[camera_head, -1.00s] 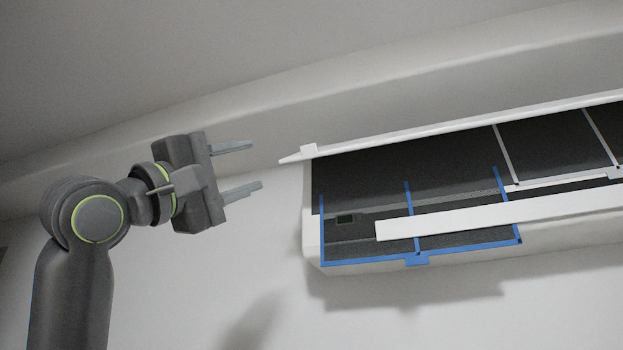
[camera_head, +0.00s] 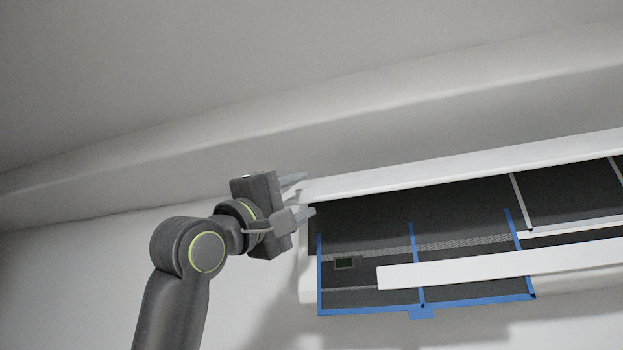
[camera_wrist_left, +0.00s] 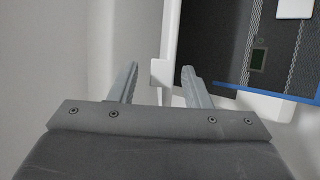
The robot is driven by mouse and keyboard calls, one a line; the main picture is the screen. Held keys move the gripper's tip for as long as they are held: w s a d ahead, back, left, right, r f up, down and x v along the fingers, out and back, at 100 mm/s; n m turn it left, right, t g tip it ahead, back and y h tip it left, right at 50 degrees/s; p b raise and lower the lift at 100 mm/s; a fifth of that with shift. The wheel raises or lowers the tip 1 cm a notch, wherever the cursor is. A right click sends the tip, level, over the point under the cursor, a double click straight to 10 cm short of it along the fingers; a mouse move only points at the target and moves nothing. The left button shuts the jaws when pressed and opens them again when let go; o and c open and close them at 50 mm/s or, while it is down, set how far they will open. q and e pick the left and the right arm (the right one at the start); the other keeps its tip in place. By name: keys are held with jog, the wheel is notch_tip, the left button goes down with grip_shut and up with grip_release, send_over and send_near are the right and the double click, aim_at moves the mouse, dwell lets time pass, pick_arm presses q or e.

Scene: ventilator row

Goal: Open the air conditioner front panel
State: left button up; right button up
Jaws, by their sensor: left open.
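The air conditioner's white front panel (camera_head: 450,168) stands raised along the top of the unit, and the dark interior with blue-framed filters (camera_head: 375,312) shows below it. My left gripper (camera_head: 308,194) is open at the left end of the unit, its fingertips close to the panel's left end. In the left wrist view, the open fingers (camera_wrist_left: 160,82) lie on either side of a small white tab (camera_wrist_left: 160,72) at the unit's edge. Whether they touch it I cannot tell. My right gripper is out of view.
A white louver strip (camera_head: 480,268) runs across the lower front of the unit. A small dark display (camera_head: 344,263) sits inside at the left. The plain wall (camera_head: 80,270) left of the unit is free, and a ledge (camera_head: 250,150) runs above it.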

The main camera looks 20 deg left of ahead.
pick_arm(q)
jog(key=shift+p+x, duration=0.95)
jog(key=shift+x, duration=0.9)
jog(key=c, duration=0.9)
grip_shut()
jog(key=shift+s, duration=0.1)
